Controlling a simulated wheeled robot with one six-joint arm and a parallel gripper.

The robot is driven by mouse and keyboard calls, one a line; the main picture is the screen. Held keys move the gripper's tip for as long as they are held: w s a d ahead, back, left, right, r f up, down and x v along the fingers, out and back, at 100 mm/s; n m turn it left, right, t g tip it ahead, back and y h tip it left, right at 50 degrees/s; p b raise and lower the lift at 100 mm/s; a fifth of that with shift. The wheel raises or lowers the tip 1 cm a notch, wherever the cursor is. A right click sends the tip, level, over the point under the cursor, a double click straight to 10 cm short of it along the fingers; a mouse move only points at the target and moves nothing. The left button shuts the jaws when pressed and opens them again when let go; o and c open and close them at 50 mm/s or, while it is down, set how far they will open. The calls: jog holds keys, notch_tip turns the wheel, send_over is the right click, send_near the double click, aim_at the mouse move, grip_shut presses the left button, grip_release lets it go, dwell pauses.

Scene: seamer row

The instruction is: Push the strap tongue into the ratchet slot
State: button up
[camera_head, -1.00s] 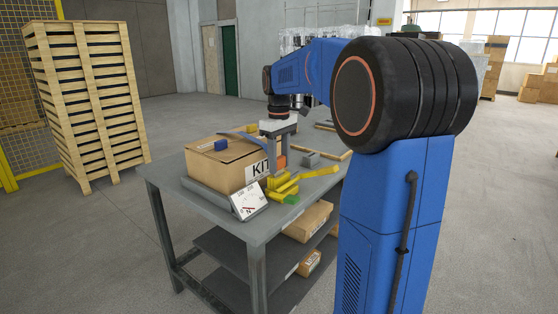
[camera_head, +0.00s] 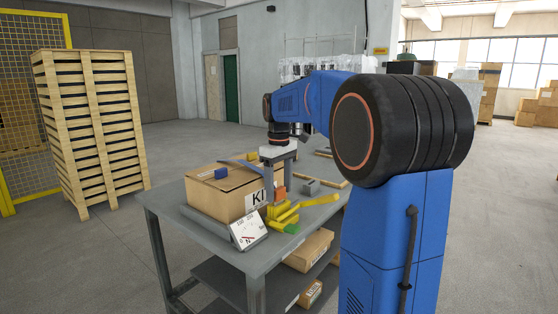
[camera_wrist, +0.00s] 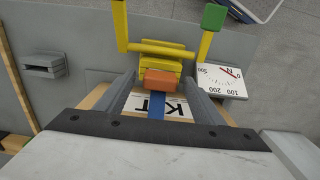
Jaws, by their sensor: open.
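The strap is blue (camera_wrist: 157,104) and ends in an orange tongue (camera_wrist: 160,82). In the wrist view the tongue lies between the two fingers, with a gap on each side, and points at the yellow ratchet (camera_wrist: 159,59). The ratchet shows in the head view (camera_head: 281,211) on the table beside the carton, with a green-ended handle (camera_head: 291,229). The tongue (camera_head: 280,192) is partly hidden there by my gripper (camera_head: 279,182). My gripper is open and points down at the carton's right end. The slot itself cannot be made out.
A carton marked KIT (camera_head: 222,197) sits on the grey table (camera_head: 182,228), with a blue piece (camera_head: 221,174) on top. A white dial gauge (camera_head: 248,229) stands in front. A grey block (camera_head: 311,187) and wooden strips (camera_head: 333,182) lie to the right.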

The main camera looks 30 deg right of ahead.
notch_tip(320, 180, up, 16)
dwell(0.5)
jog(key=shift+f, duration=0.1)
